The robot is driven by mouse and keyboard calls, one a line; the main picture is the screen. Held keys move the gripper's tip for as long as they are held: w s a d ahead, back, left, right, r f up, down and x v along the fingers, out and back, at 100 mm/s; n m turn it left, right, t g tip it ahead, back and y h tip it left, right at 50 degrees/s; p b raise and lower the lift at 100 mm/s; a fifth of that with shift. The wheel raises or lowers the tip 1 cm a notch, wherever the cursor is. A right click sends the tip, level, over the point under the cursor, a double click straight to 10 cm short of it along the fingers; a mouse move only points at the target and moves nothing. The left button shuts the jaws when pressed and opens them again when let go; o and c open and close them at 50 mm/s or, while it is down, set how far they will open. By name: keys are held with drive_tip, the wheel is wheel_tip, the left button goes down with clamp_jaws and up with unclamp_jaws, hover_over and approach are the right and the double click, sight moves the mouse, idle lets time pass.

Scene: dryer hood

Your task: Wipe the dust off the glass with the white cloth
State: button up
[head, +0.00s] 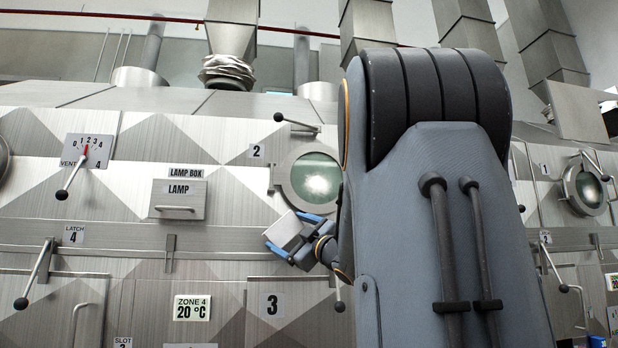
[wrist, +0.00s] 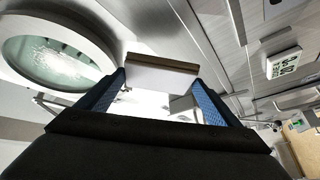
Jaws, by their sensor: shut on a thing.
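The round glass window (head: 316,182) is set in a metal ring on the panel by label 2. A pale patch (head: 319,184) shows near its middle; I cannot tell dust from glare. My gripper (head: 299,237) is just below and left of the window, its blue fingers shut on a pale, flat block-like thing (head: 284,231), which I take for the white cloth. In the wrist view the cloth (wrist: 158,76) is between the blue fingertips, with a brownish edge. The glass (wrist: 55,60) is at upper left there, apart from the cloth.
A lever (head: 298,124) sticks out above the window. The lamp box (head: 178,199) with its handle is to the left. Lever handles (head: 36,273) stand out at lower left. My arm covers the right middle of the head view. A second round window (head: 590,188) is far right.

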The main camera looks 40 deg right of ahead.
drive_tip(key=s+d+r+t+h, duration=0.1)
drive_tip(key=s+r, duration=0.2)
drive_tip(key=r, duration=0.5)
drive_tip(key=s+d+r+h, duration=0.1)
drive_tip(key=s+r, duration=0.2)
drive_tip(key=r, duration=0.4)
drive_tip(key=shift+w+d+p, duration=0.25)
drive_tip(key=shift+w+d, duration=0.2)
drive_tip(key=shift+w, duration=0.35)
drive_tip(key=shift+w+d+p, duration=0.2)
drive_tip(key=shift+w+d, duration=0.3)
drive_tip(key=shift+w, duration=0.25)
drive_tip(key=shift+w+d+p, duration=0.25)
drive_tip(key=shift+w+d, duration=0.2)
drive_tip(key=shift+w, duration=0.35)
drive_tip(key=shift+w+d, duration=0.4)
drive_tip(key=shift+w, duration=0.25)
